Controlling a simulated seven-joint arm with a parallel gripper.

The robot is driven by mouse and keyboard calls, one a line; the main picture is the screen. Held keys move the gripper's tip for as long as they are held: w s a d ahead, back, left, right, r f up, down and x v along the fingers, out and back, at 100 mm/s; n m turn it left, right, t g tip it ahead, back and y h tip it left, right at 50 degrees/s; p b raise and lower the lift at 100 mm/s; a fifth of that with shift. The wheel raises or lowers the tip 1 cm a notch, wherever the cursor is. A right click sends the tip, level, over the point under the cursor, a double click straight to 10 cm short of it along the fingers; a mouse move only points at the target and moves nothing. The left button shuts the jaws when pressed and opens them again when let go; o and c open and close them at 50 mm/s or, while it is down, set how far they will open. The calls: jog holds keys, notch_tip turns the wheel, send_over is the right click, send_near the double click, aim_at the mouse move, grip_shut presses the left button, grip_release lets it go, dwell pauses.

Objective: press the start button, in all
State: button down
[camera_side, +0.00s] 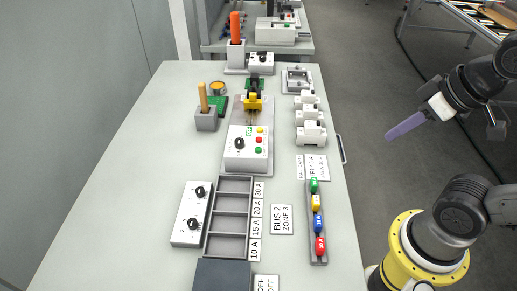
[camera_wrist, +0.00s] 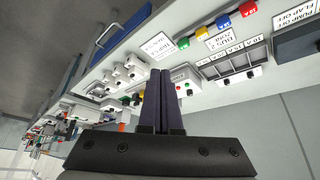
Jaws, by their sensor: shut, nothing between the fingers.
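A white control box (camera_side: 246,160) stands mid-bench in the side view, with a black knob, a yellow, a red and a green button (camera_side: 258,150) in a column on its right. No label says which one is start; the green one is the lowest. In the wrist view the control box (camera_wrist: 186,77) is partly hidden behind my fingers. My gripper (camera_side: 390,136), with long purple fingers, is shut and empty. It hangs right of the bench, well apart from the box. Its fingers (camera_wrist: 160,73) also show in the wrist view.
A rail of coloured fuses (camera_side: 317,255) and white breaker blocks (camera_side: 310,133) line the bench's right side. A divided tray (camera_side: 230,233) and a two-knob box (camera_side: 186,233) stand in front. A handle (camera_side: 342,149) sticks out from the right edge.

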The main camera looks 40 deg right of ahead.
dwell(0.3)
jog(key=w+d+r+n+t+h, duration=0.2)
jog(key=w+d+r+n+h, duration=0.15)
jog(key=w+n, duration=0.25)
jog(key=n+t+y, duration=0.1)
jog(key=n+y, duration=0.1)
jog(key=n, duration=1.7)
send_over(258, 150)
notch_tip(258, 150, down, 7)
jog(key=shift+s+a+f, duration=0.1)
jog(key=shift+s, duration=0.3)
jog(key=shift+f, duration=0.1)
jog(key=shift+f, duration=4.3)
